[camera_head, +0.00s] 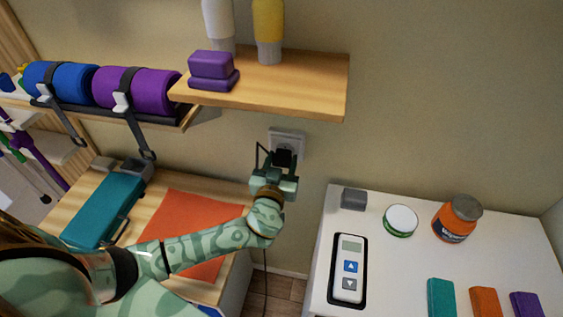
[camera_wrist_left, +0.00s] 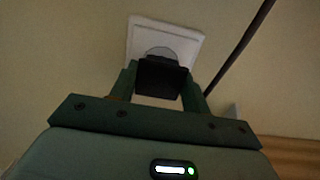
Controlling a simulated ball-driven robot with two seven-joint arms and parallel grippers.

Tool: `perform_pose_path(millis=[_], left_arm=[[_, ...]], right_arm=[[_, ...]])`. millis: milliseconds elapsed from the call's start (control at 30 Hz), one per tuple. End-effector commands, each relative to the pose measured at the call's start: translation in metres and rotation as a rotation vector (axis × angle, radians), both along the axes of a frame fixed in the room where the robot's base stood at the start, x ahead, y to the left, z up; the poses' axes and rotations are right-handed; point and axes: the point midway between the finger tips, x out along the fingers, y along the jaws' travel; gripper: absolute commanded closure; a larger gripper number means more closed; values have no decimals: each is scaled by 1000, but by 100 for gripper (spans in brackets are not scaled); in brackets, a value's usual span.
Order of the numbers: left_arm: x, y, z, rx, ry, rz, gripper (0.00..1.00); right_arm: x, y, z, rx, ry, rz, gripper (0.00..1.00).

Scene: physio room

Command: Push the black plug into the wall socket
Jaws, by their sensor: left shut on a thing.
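The white wall socket (camera_head: 287,139) is on the beige wall below the wooden shelf. It also shows in the left wrist view (camera_wrist_left: 183,32), with its round recess partly visible. The black plug (camera_head: 284,157) is between the fingers of my left gripper (camera_head: 275,160), in front of the socket. In the left wrist view the fingers are shut on the black plug (camera_wrist_left: 162,78), which covers the lower part of the socket. Whether its pins are in the socket cannot be seen. My right gripper is in neither view.
The wooden shelf (camera_head: 300,85) juts out above the socket, carrying bottles and a purple block (camera_head: 212,67). A white table (camera_head: 400,270) with a handset (camera_head: 349,268) and jars stands to the right. A dark cord (camera_wrist_left: 243,45) runs beside the socket.

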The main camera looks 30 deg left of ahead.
Motion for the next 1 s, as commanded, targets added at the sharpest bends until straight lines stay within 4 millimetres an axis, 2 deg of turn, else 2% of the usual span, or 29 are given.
perform_pose_path(millis=[467, 967, 1000], left_arm=[[1, 1, 0, 0, -1, 1, 73], [10, 3, 0, 0, -1, 1, 73], [11, 3, 0, 0, -1, 1, 50]], right_arm=[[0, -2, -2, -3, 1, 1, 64], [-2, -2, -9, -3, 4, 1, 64], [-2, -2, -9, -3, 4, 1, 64]])
